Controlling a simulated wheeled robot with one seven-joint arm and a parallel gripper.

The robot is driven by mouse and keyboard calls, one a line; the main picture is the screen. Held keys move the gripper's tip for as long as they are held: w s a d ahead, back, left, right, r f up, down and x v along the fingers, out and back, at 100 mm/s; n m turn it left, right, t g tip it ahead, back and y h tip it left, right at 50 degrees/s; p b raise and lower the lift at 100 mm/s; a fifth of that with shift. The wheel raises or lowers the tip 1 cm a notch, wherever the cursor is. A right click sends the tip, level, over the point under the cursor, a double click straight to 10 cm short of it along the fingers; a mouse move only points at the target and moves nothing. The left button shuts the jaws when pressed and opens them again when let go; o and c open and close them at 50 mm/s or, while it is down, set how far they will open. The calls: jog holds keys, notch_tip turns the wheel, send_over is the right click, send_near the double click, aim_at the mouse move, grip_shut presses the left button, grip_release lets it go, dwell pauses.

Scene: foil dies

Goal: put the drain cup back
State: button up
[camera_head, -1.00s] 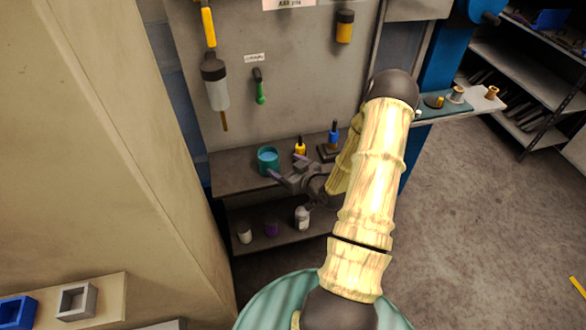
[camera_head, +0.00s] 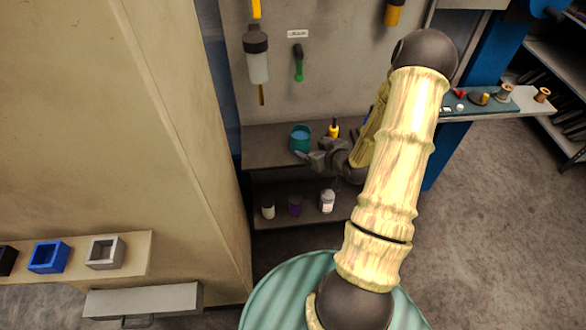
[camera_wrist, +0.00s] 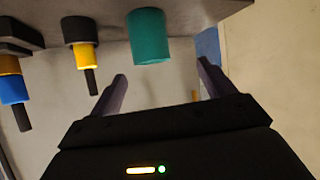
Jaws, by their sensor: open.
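I take the teal cup (camera_head: 301,140) with blue inside it to be the drain cup. It stands upright on the upper shelf (camera_head: 262,146), left of a small yellow bottle. My gripper (camera_head: 305,160) is open and empty, just in front of the cup. In the wrist view, which looks upside down, the teal cup (camera_wrist: 148,38) shows beyond the two spread fingertips of my gripper (camera_wrist: 162,70), roughly between them in the picture. The fingers look apart from the cup. The exact gap cannot be told.
A yellow bottle (camera_wrist: 84,56) with a dark base stands close to the cup. Above, a dark-capped dispenser (camera_head: 257,62) and a green-handled tool (camera_head: 298,62) hang on the back panel. A tall beige panel stands left.

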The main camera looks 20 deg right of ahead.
jog(key=s+a+r+m+g+h, duration=0.1)
jog(key=s+a+r+m+g, duration=0.1)
jog(key=s+a+r+g, duration=0.7)
jog(key=s+a+r, duration=0.5)
jog(key=s+a, duration=0.2)
jog(key=shift+a+r+h, duration=0.15)
jog(key=shift+a+h, duration=0.05)
jog(key=shift+h, duration=0.1)
jog(key=shift+s, duration=0.1)
